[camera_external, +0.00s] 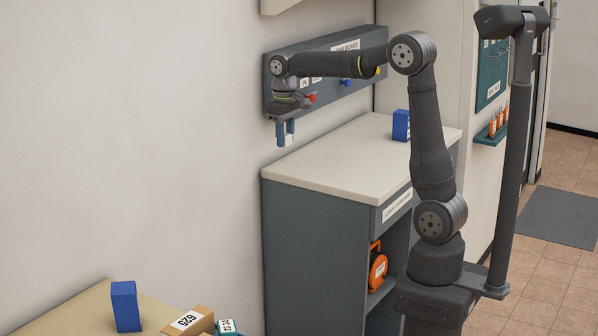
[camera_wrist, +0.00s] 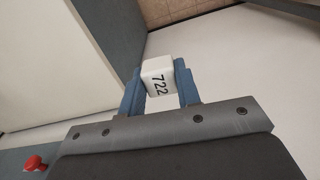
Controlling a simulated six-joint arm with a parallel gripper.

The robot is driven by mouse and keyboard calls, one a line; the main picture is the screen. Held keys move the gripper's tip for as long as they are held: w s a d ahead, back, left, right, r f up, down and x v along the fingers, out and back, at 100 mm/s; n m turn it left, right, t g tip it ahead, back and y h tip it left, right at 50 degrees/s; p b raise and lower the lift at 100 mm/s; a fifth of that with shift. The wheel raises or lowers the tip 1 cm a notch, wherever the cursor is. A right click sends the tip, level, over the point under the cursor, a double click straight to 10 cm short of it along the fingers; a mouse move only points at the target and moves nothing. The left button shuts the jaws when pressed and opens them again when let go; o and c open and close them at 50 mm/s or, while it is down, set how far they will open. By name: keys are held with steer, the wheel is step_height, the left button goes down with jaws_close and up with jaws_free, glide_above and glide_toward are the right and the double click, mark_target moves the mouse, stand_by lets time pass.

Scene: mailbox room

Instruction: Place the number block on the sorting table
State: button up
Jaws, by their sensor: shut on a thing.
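The number block (camera_wrist: 158,82) is white with black digits reading 722. In the wrist view it sits between the two blue fingers of my gripper (camera_wrist: 159,76), which is shut on it. In the external view my gripper (camera_external: 286,139) points down in front of the wall, above and left of the grey cabinet; the block is hard to make out there. A tan table (camera_external: 72,315) at the bottom left is likely the sorting table, but no label shows. My gripper is well above and to the right of it.
On the tan table stand a blue block (camera_external: 125,306) and a cardboard box (camera_external: 188,321) marked 625. The grey cabinet (camera_external: 305,250) has a pale top with a blue block (camera_external: 401,125) at its back. A hook board (camera_external: 325,85) hangs behind my gripper.

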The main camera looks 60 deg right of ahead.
steer(key=w+d+m, duration=0.2)
steer(key=d+m, duration=0.1)
steer(key=d, duration=1.3)
steer(key=s+d+m, duration=0.2)
steer(key=s+d, duration=0.3)
steer(key=d, duration=0.7)
steer(key=s+d+m, duration=0.2)
steer(key=s+d, duration=0.4)
steer(key=d, duration=0.5)
steer(key=s+d+m, duration=0.1)
steer(key=s+d, duration=0.4)
steer(key=d, duration=0.7)
glide_above(368, 156)
step_height(368, 156, down, 12)
steer(key=shift+s+f, duration=0.1)
steer(key=shift+s, duration=0.05)
steer(key=shift+f, duration=2.05)
steer(key=shift+f, duration=0.1)
